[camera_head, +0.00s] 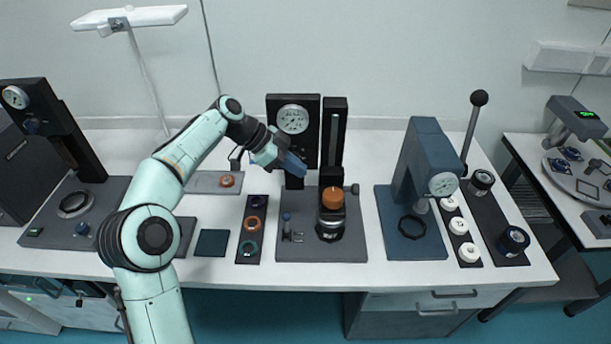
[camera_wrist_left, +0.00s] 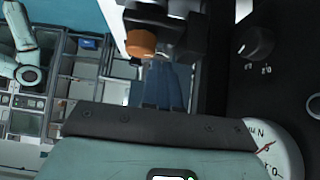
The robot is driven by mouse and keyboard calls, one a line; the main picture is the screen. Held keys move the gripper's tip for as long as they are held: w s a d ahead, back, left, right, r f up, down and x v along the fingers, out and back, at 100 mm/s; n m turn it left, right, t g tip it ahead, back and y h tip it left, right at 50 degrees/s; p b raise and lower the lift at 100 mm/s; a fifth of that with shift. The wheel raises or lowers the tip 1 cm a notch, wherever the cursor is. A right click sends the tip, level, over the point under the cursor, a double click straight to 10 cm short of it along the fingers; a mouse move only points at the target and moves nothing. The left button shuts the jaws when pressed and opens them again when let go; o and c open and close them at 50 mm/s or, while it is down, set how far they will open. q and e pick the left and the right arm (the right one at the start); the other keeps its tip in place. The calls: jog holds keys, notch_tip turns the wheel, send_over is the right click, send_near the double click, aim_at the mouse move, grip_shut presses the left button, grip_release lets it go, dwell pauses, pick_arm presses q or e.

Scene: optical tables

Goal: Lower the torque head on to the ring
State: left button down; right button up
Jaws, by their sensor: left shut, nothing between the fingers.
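The torque head, with its orange cap (camera_head: 333,196), hangs on a dark carriage on the black upright column (camera_head: 334,125). Directly below it the dark ring (camera_head: 329,234) sits on the grey base plate (camera_head: 300,252). I cannot tell whether head and ring touch. My left gripper (camera_head: 292,164) is shut and empty, to the left of and behind the orange cap, in front of the dial panel. My right gripper is in neither view.
A panel with a round dial (camera_head: 293,119) stands left of the column. A small clamp post (camera_head: 287,224) is at the plate's left. A strip of coloured rings (camera_head: 252,225) lies further left. A blue lever press (camera_head: 422,170) stands to the right. Bare table separates them.

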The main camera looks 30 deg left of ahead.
pick_arm(q)
jog(key=v, duration=0.4)
jog(key=shift+s+a+r, duration=0.1)
jog(key=shift+s+r, duration=0.05)
jog(key=shift+r, duration=0.2)
